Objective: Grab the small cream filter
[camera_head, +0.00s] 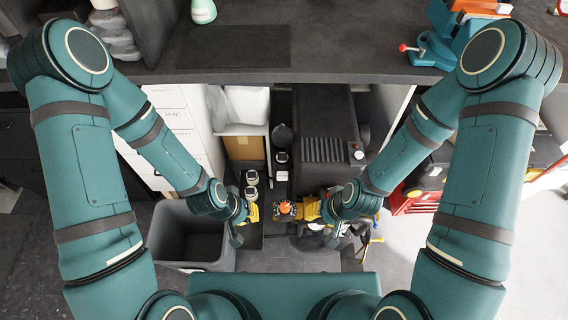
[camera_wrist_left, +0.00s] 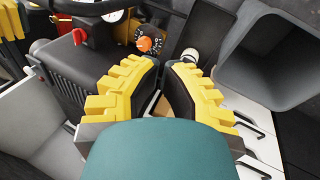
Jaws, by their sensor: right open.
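A small cream-topped cylinder (camera_wrist_left: 190,56), which looks like the cream filter, stands just beyond the fingertips in the left wrist view. In the head view, two small pale-topped cylinders (camera_head: 251,184) stand beside my left gripper (camera_head: 251,211); I cannot tell which one is the filter. My left gripper also shows in the left wrist view (camera_wrist_left: 164,66), with its yellow fingers a little apart and no object held at the tips. A tan patch shows through the gap. My right gripper (camera_head: 309,208) is open, close to an orange-knobbed dial (camera_head: 286,208).
A grey open bin (camera_head: 190,235) stands left of my left gripper. White drawers (camera_head: 175,120) and a brown cardboard box (camera_head: 244,147) stand behind it. A dark ribbed machine (camera_head: 325,148) stands at the centre. The dark bench top (camera_head: 340,50) spans the back.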

